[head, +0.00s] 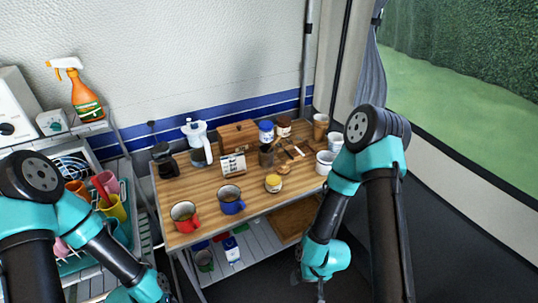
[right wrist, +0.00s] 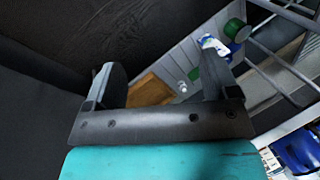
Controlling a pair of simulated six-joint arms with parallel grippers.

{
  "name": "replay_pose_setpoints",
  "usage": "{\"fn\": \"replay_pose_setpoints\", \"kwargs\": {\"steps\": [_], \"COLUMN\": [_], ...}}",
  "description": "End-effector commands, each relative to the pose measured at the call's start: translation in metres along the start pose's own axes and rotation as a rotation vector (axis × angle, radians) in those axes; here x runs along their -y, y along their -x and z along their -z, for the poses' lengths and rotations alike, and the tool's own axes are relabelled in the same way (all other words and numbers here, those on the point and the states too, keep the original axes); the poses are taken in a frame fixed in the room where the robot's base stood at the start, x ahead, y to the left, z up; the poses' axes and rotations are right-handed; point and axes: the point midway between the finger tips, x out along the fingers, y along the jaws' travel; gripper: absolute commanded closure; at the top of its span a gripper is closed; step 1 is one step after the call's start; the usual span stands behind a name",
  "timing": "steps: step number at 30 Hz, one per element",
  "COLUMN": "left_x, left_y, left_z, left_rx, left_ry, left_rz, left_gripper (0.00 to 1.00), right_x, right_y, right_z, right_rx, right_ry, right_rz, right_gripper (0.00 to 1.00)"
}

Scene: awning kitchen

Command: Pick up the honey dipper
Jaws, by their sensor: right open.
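Several small wooden utensils lie on the right part of the wooden table, among them a light brown piece (head: 284,169) behind a yellow jar. It may be the honey dipper, but it is too small to tell for sure. My right gripper (head: 320,291) hangs low in front of the table's right end, below the tabletop and well apart from the utensils. In the right wrist view its two fingers (right wrist: 160,84) are spread, with nothing between them. My left arm reaches down at the left; its jaws are out of the frame.
The table (head: 207,190) carries a red mug (head: 184,216), a blue mug (head: 231,199), a yellow jar (head: 273,184) and white cups at the right end. A lower shelf (head: 262,255) holds cans and a brown board. A dish rack (head: 128,208) stands left.

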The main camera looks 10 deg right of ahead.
Motion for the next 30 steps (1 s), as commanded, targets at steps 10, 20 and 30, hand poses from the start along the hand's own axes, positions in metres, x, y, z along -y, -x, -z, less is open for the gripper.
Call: {"fn": "replay_pose_setpoints", "kwargs": {"steps": [10, 20, 30], "left_x": [0.0, 0.0, 0.0], "left_y": [0.0, 0.0, 0.0], "left_z": [0.0, 0.0, 0.0], "left_rx": [0.0, 0.0, 0.0], "left_ry": [0.0, 0.0, 0.0], "left_rz": [0.0, 0.0, 0.0], "left_gripper": [0.57, 0.57, 0.57], "right_x": [0.0, 0.0, 0.0], "right_y": [0.0, 0.0, 0.0], "right_z": [0.0, 0.0, 0.0001], "right_rx": [0.0, 0.0, 0.0], "right_ry": [0.0, 0.0, 0.0], "right_rz": [0.0, 0.0, 0.0], "right_gripper": [0.2, 0.49, 0.59]}}
